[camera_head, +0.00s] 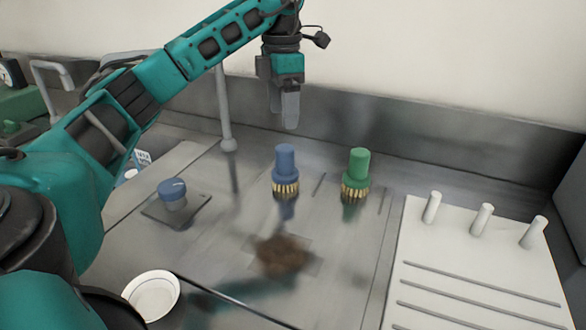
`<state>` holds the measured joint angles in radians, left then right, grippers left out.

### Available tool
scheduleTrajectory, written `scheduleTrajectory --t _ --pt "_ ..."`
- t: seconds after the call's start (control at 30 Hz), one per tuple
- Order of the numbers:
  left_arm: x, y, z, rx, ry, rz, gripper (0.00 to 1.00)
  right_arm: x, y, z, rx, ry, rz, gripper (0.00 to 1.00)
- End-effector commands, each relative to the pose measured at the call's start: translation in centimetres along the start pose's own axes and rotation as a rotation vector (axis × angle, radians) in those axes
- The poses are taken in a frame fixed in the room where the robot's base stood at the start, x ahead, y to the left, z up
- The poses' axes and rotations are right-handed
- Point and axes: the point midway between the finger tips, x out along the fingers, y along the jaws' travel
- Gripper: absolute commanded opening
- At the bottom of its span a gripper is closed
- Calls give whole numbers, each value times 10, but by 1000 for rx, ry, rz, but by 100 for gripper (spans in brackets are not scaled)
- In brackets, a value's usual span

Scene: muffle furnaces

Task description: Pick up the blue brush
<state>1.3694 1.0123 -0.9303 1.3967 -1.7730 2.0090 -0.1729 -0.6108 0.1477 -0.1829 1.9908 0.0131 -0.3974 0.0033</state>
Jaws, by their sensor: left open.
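The blue brush (285,172) stands upright, bristles down, on the metal counter, left of a similar green brush (357,174). It has a blue handle and tan bristles. My left gripper (285,108) points downward and appears above and behind the blue brush in the head view, apart from it. It is open and holds nothing; the gap between its fingers is hard to make out from this angle. My right gripper is not in view.
A blue-capped jar (172,194) stands on a dark plate at the left. A brown stain (283,255) marks the counter (330,270). A white pegged board (480,270) lies at the right. A metal post (224,110) rises behind.

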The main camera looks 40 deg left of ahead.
Motion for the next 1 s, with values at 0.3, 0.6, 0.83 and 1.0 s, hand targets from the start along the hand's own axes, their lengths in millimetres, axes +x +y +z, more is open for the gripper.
scheduleTrajectory --t 0.3,0.6,0.83,1.0 --pt "54 0 0 0 2 0 73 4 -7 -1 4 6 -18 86" --pt "86 1 5 0 3 -2 73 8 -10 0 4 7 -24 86" --pt "110 2 6 0 1 1 73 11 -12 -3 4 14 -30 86" --pt "110 2 6 0 0 1 73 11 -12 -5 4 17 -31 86"
